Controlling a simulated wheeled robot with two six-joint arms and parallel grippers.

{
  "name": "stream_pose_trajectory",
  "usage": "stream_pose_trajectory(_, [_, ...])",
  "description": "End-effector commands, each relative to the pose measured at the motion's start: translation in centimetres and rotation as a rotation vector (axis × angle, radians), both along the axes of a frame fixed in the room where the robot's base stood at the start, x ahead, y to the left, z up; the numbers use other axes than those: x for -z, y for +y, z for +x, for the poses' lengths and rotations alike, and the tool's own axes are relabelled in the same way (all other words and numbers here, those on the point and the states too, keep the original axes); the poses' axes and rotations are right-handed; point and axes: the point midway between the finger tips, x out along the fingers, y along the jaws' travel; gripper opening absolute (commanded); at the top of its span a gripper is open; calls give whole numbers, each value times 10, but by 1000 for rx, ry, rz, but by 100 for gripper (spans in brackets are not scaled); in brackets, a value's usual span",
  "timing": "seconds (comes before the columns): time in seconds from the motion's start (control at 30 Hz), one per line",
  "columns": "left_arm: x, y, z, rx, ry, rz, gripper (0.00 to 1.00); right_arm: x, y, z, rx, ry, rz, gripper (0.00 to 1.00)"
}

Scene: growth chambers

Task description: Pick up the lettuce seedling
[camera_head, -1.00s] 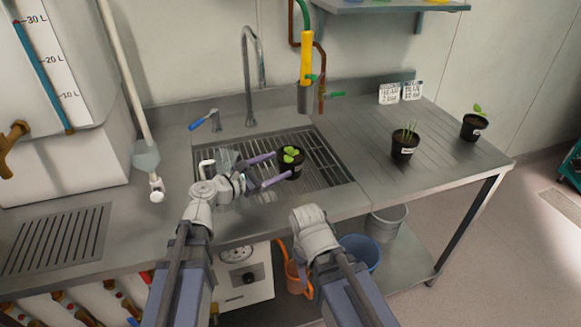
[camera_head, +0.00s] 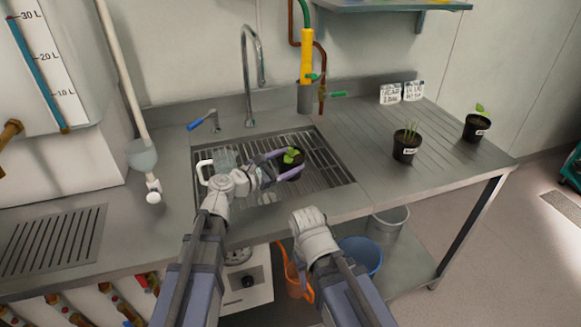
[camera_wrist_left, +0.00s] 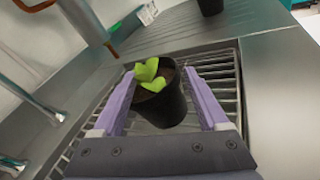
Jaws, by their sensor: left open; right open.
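The lettuce seedling (camera_head: 291,156) is a small plant with bright green leaves in a black pot on the metal grate of the sink. My left gripper (camera_head: 286,163) is open, with its two purple fingers on either side of the pot. In the left wrist view the pot (camera_wrist_left: 163,108) stands between the open fingers, its leaves rising above the rim.
The sink grate (camera_head: 325,165) surrounds the pot. A clear jug (camera_head: 222,160) stands on its left side. A potted grassy seedling (camera_head: 405,145) and another potted seedling (camera_head: 477,125) stand on the right counter. A tall faucet (camera_head: 247,75) and a yellow-handled hose (camera_head: 307,57) are behind.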

Motion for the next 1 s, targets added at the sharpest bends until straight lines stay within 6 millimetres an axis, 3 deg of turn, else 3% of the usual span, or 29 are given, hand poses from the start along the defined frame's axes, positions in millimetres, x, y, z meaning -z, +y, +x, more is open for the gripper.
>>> stream_pose_trajectory(0.13, [4, -17, 17, 2, 0, 0, 77, 4, 0, 0, 0, 0, 0, 50])
stream_pose_trajectory(0.4, [4, -19, 19, -1, 0, 1, 77, 4, 0, 0, 0, 0, 0, 50])
stream_pose_trajectory(1.0, [4, -19, 19, 0, 0, 1, 9, 4, 0, 0, 0, 0, 0, 50])
